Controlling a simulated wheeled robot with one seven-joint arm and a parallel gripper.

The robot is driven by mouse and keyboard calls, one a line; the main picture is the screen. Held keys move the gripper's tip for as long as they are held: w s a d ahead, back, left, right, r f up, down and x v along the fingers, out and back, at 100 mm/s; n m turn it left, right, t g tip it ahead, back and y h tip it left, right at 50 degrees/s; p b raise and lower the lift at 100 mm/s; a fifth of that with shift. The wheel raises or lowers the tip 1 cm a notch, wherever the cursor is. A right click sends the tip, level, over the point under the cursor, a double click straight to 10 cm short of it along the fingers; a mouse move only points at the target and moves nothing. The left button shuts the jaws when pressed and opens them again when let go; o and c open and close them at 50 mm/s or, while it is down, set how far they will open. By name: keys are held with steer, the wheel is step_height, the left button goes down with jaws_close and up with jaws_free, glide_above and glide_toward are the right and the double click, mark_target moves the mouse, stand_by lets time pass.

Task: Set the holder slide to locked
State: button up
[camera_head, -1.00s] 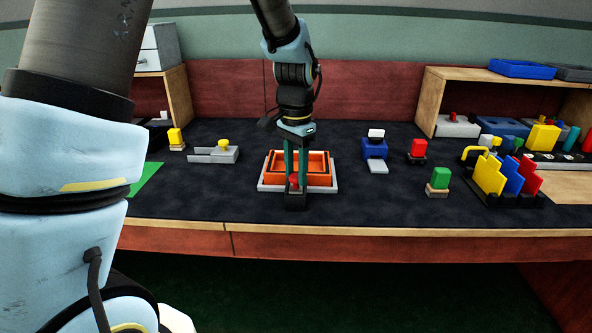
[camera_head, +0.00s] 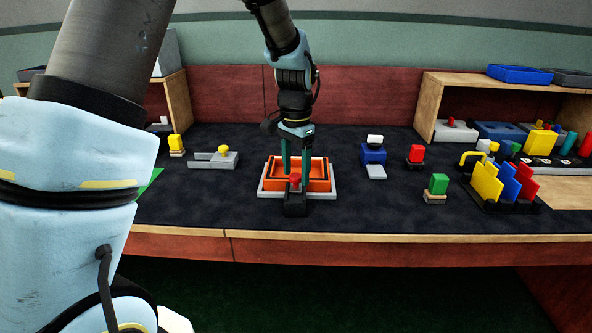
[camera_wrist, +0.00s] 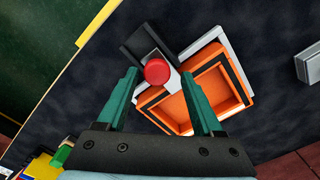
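The holder is an orange tray (camera_head: 318,187) in a light grey frame (camera_head: 264,192) on the dark mat. At its front is a black block (camera_head: 296,208) with a red knob (camera_head: 295,178). In the wrist view, the red knob (camera_wrist: 157,71) sits on a grey strip between the black block (camera_wrist: 135,44) and the orange tray (camera_wrist: 212,90). My gripper (camera_head: 297,172) is open, with its green fingers apart above the tray's front. In the wrist view, my gripper's fingers (camera_wrist: 160,75) show on either side of the knob and hold nothing.
A grey fixture with a yellow knob (camera_head: 222,157) stands left. A blue fixture with a white top (camera_head: 374,153), a red block (camera_head: 417,152) and a green block (camera_head: 438,184) stand right. A rack of coloured plates (camera_head: 508,182) is farther right. Bare mat surrounds the holder.

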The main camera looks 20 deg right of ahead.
mark_target(296, 175)
step_height(296, 175, up, 11)
steer(key=shift+f, duration=0.1)
stand_by(0.7)
steer(key=a+n+p, duration=0.4)
steer(key=a+n, duration=0.2)
steer(key=a, duration=1.2)
steer(key=s+a+n+p, duration=0.1)
steer(key=s+a+n, duration=0.1)
steer(key=a, duration=0.2)
steer(key=s+a+f+n+t+p, duration=0.1)
steer(key=s+a+n, duration=0.1)
steer(key=a, duration=0.3)
steer(key=s+a+n+p, duration=0.1)
steer(key=s+a+n, duration=0.1)
steer(key=a, duration=0.2)
steer(key=shift+s+a+f+n+t, duration=0.2)
steer(key=shift+s+a+n+t, duration=0.1)
steer(key=shift+n, duration=0.1)
